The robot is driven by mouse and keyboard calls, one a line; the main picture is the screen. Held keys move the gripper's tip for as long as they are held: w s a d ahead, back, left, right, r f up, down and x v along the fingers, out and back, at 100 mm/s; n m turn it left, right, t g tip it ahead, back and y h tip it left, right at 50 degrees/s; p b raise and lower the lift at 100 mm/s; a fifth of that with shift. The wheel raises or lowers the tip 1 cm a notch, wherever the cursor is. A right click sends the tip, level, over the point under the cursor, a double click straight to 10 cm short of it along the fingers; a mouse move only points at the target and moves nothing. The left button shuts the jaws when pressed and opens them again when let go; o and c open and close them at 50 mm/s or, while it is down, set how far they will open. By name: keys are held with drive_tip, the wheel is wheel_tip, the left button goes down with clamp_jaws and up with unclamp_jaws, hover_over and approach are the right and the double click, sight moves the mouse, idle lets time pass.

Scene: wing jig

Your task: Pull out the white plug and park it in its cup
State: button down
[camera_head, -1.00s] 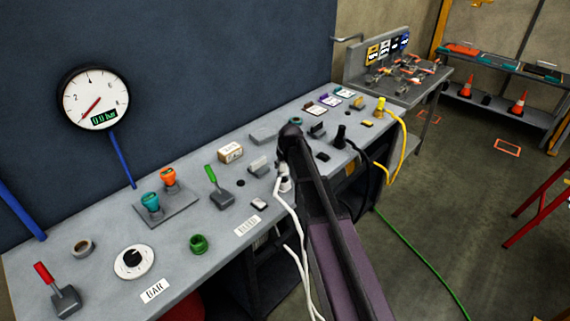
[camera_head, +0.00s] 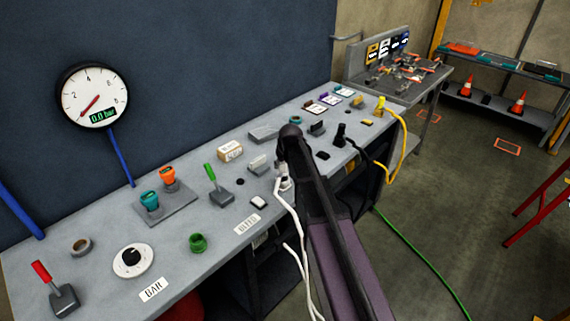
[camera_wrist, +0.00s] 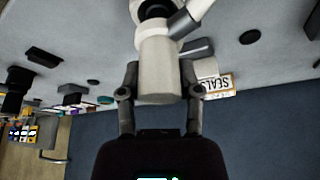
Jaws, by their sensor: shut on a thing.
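The white plug (camera_wrist: 157,70) fills the top middle of the wrist view, between the two fingers of my gripper (camera_wrist: 159,78), which is shut on it. In the head view the white plug (camera_head: 284,184) is small at the bench's front edge, partly hidden by my arm, with a white cable hanging from it. I cannot tell whether it is still seated in a socket. The head view hides my fingertips behind my arm.
A green-handled lever (camera_head: 211,173), a SEALS box (camera_head: 229,150) and a small white block (camera_head: 258,202) stand near the plug. A black plug (camera_head: 340,135) and yellow plug (camera_head: 380,105) have cables over the front edge. The gauge (camera_head: 94,96) reads 0.0 bar.

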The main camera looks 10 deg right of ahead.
drive_tip(key=shift+f+b, duration=0.95)
idle(0.5)
drive_tip(key=shift+c, duration=1)
unclamp_jaws()
drive_tip(key=shift+s, duration=0.1)
drive_tip(key=s+d+f+m+g, duration=0.1)
drive_tip(key=s+g, duration=0.3)
drive_tip(key=s, duration=2.5)
drive_tip(key=shift+s+f+m+g+h, duration=0.3)
drive_tip(key=shift+m+h, duration=0.1)
drive_tip(key=shift+m, duration=0.2)
